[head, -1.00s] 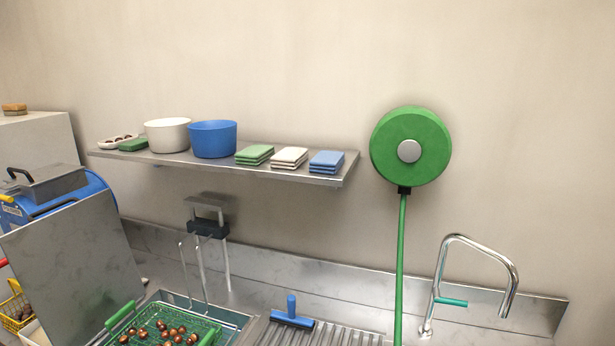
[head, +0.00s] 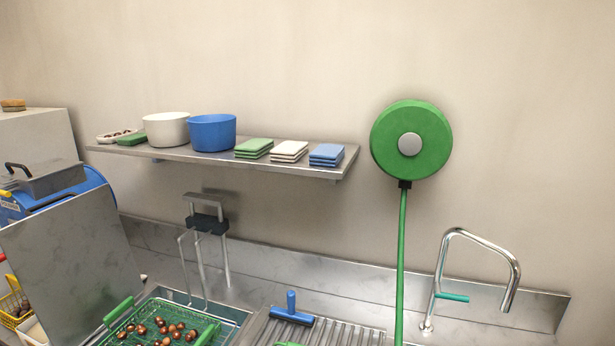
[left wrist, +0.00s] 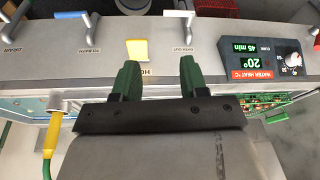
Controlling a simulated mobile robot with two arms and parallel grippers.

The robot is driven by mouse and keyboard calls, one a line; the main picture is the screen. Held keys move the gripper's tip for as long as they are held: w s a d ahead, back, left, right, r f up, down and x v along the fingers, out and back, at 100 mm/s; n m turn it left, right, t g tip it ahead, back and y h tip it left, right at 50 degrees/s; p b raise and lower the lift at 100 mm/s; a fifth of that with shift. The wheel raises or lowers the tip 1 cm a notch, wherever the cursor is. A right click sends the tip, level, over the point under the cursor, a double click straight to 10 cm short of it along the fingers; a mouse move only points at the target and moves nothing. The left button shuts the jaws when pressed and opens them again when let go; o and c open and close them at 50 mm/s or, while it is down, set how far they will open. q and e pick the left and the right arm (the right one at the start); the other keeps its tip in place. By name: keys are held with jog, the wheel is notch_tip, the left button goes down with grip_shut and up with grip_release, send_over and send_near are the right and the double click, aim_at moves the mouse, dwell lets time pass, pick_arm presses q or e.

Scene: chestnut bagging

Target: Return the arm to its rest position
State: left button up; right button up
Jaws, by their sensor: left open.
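My left gripper (left wrist: 159,74) shows in the left wrist view as two green fingers, spread apart with nothing between them. The fingers lie over a grey control panel (left wrist: 110,62), near a yellow tab (left wrist: 138,50) that lies just beyond and between their tips. In the head view I cannot make out either gripper for sure. My right gripper is in neither view.
The panel carries a heater display (left wrist: 262,55) and several levers. A yellow-ended handle (left wrist: 53,130) is at lower left. In the head view, a green basket (head: 118,310) of chestnuts sits in the basin, left of a blue squeegee (head: 291,309). A tap (head: 477,236) stands at right.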

pick_arm(q)
notch_tip(320, 180, down, 14)
jog(key=b, duration=0.3)
jog(key=s+a+f+b, duration=0.1)
jog(key=s+f+b, duration=0.1)
jog(key=s+f, duration=0.4)
jog(key=s+a+f+g+b, duration=0.1)
jog(key=s+f, duration=0.5)
jog(key=f, duration=0.7)
jog(key=s+a+f+g+b, duration=0.1)
jog(key=s+f+b, duration=0.2)
jog(key=s+f, duration=0.3)
notch_tip(320, 180, down, 4)
jog(key=shift+f, duration=0.15)
